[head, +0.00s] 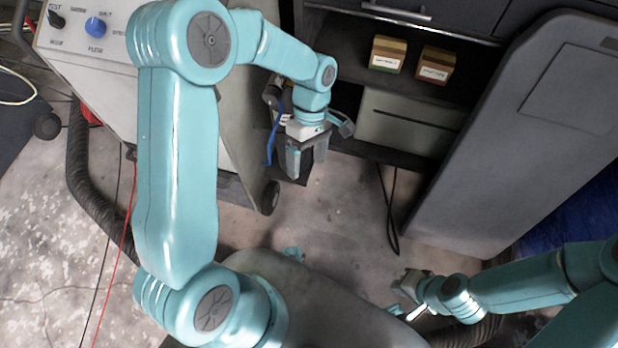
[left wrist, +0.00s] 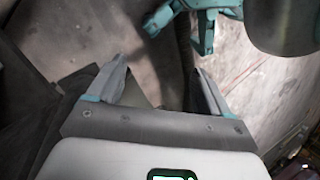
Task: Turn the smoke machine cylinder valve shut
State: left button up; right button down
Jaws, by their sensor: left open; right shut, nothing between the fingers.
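The smoke machine (head: 95,75) is the pale cabinet at the upper left, with a black knob and a blue knob (head: 95,27) on its sloped panel. I cannot make out the cylinder valve; a dark part (head: 271,92) and a blue hose (head: 272,140) show beside the cabinet, partly behind my left wrist. My left gripper (head: 304,170) points down by the cabinet's right side, open and empty. In the left wrist view its spread fingers (left wrist: 155,88) have nothing between them. My right gripper (head: 399,309) is low at the centre right, shut and empty.
A large grey panel (head: 510,130) leans at the right. A ribbed hose (head: 85,190) and cables run at the left. Stained floor (head: 340,220) is open in the middle.

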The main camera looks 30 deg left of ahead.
pick_arm(q)
jog(key=shift+m+h, duration=0.4)
jog(key=shift+m, duration=0.3)
jog(key=shift+s+d+r+x, duration=0.1)
jog(key=shift+d+x, duration=0.05)
jog(key=shift+x, duration=0.75)
jog(key=shift+s+d+r+x, duration=0.1)
jog(key=shift+d+x, duration=0.05)
jog(key=shift+x, duration=0.7)
jog(key=shift+s+d+x, duration=0.1)
jog(key=shift+x, duration=0.8)
jog(key=shift+w, duration=0.1)
